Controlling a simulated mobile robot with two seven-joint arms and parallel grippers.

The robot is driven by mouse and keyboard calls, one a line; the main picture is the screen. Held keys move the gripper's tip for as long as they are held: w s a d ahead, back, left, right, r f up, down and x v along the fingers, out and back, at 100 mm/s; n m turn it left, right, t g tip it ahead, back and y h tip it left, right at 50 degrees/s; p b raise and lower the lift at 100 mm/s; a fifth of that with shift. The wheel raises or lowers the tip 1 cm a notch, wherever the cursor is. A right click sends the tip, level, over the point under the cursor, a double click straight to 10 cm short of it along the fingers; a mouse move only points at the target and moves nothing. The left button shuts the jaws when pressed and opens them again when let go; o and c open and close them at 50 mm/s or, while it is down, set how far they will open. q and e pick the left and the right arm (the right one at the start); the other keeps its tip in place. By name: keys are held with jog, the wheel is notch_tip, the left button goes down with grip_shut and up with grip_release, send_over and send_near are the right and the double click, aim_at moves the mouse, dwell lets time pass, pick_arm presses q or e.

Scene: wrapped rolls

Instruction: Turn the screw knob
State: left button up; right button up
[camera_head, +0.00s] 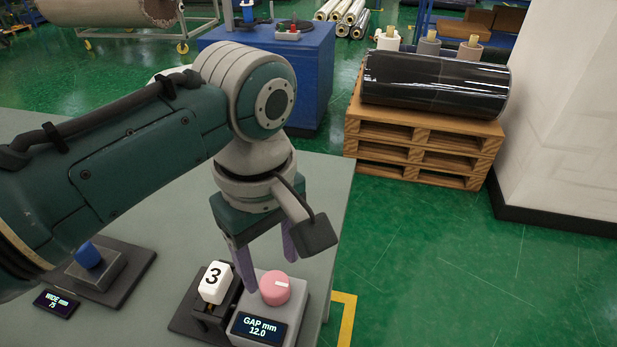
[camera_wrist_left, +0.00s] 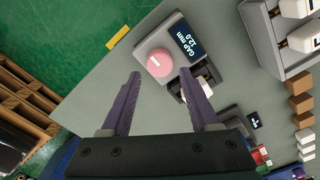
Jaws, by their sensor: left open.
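The pink screw knob (camera_head: 275,288) with a white mark sits on top of a grey box (camera_head: 296,311). The box's display (camera_head: 258,328) reads "GAP mm 12.0". My left gripper (camera_head: 269,271) points down at the knob with its purple fingers apart and nothing between them. In the left wrist view the knob (camera_wrist_left: 159,63) shows between and beyond the open fingertips (camera_wrist_left: 161,74). I cannot tell the exact height of the fingertips relative to the knob. My right gripper is in neither view.
A white block marked 3 (camera_head: 215,282) stands left of the knob. A blue knob (camera_head: 88,255) and a display (camera_head: 56,303) are further left on the grey table (camera_head: 329,190). A pallet (camera_head: 420,146) holds a black wrapped roll (camera_head: 435,84) beyond green floor.

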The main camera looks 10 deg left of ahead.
aim_at(274, 282)
pick_arm(q)
notch_tip(274, 282, down, 5)
jog(key=shift+b, duration=0.7)
jog(key=shift+c, duration=0.3)
grip_shut()
